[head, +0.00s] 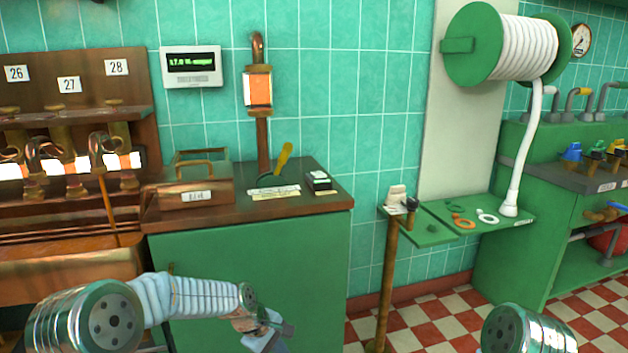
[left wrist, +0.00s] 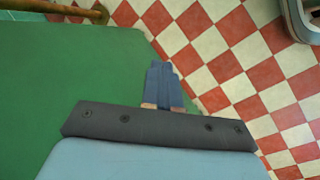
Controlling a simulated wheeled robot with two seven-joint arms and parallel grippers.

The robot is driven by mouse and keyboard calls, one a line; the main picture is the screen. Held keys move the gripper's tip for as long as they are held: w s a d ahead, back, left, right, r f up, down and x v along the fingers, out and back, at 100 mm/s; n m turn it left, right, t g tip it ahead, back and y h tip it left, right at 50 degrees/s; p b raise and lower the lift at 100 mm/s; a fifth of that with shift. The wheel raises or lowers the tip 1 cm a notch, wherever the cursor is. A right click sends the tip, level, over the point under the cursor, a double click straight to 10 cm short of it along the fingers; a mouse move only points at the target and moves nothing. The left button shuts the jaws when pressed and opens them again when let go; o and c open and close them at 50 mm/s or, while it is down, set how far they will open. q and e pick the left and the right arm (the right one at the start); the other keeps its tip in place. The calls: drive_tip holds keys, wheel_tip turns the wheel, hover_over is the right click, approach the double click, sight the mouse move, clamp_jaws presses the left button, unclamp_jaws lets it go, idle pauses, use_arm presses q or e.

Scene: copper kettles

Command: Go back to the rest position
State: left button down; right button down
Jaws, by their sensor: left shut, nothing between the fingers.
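My left gripper (head: 283,330) is low in front of the green cabinet (head: 250,270) in the head view. In the left wrist view its fingers (left wrist: 162,85) are together with nothing between them, over the green cabinet front (left wrist: 60,95) and the checkered floor. Of my right arm only a round metal link (head: 520,332) shows at the lower right edge of the head view. My right gripper is out of frame.
On the cabinet's brown top stand a copper box (head: 190,192), a yellow-handled tool (head: 284,160) and a small black-and-white block (head: 319,180). Right of it are a copper post (head: 388,275) and a green shelf (head: 490,209) with rings. Checkered floor (head: 420,320) lies between.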

use_arm(q)
drive_tip(key=s+a+f+m+g, duration=0.15)
drive_tip(key=s+f+m, duration=0.35)
drive_tip(key=s+f, duration=1)
drive_tip(key=s+f+m, duration=0.4)
drive_tip(key=s+f, duration=0.1)
drive_tip(key=s, duration=0.8)
drive_tip(key=shift+s+a+f, duration=0.2)
drive_tip(key=shift+a, duration=0.25)
